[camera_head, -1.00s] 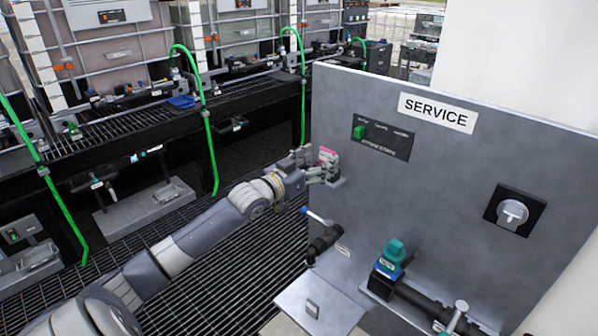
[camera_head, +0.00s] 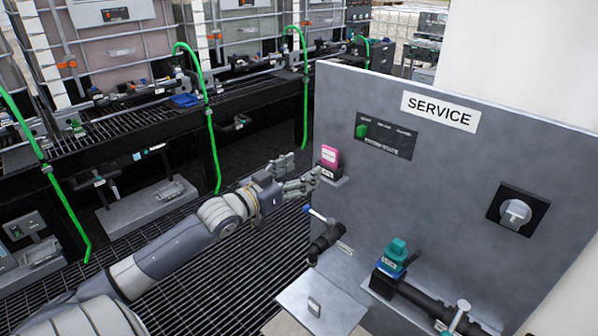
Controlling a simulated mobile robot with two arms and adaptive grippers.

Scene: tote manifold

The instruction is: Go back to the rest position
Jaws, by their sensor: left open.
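My left gripper (camera_head: 298,175) is in the middle of the head view, its arm coming in from the lower left. It is open and empty, just left of the grey service panel's left edge. A pink item (camera_head: 329,156) stands on a small ledge (camera_head: 331,178) on the service panel (camera_head: 440,190), to the right of the fingers. A small gap shows between fingers and pink item. My right gripper is not in view.
A valve with a blue-tipped lever (camera_head: 318,214) and a teal-topped valve (camera_head: 396,252) sit low on the panel, with a grey lidded box (camera_head: 313,306) below. Green hoses (camera_head: 210,140) hang from black racks (camera_head: 140,120) at the left. Open grating floor (camera_head: 225,280) lies below the arm.

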